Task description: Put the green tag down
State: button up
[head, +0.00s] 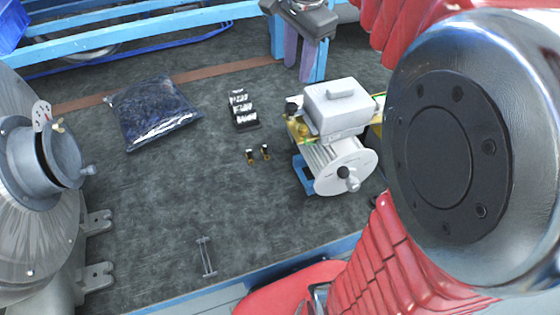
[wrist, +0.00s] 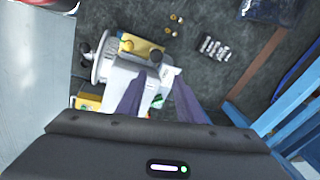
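My gripper (head: 299,78) hangs at the top of the head view, with two purple fingers pointing down. In the wrist view the fingers of my gripper (wrist: 162,78) stand apart, and I see nothing held between them. I cannot make out a green tag for certain. A small white piece with a green mark (wrist: 157,101) shows between the fingers in the wrist view, lower down by the white machine. The white machine (head: 337,108) stands on the bench, right of centre in the head view, and also shows in the wrist view (wrist: 120,80).
A dark plastic bag (head: 152,112) lies on the dark bench mat (head: 150,215). A black holder with white pieces (head: 243,108) and two small brass fittings (head: 258,154) are near the machine. A large metal blower (head: 25,200) fills the left. Blue rails (head: 150,25) run behind.

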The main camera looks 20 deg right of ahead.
jog(key=s+a+f+n+t, duration=0.1)
jog(key=s+a+f+n, duration=0.3)
jog(key=s+a+n, duration=0.2)
jog(key=s+a+f+n+t, duration=0.2)
jog(key=s+a+f+n, duration=0.3)
jog(key=s+n, duration=0.4)
jog(key=shift+s+a+n+y, duration=0.3)
jog(key=shift+s+a, duration=0.1)
jog(key=shift+s, duration=0.85)
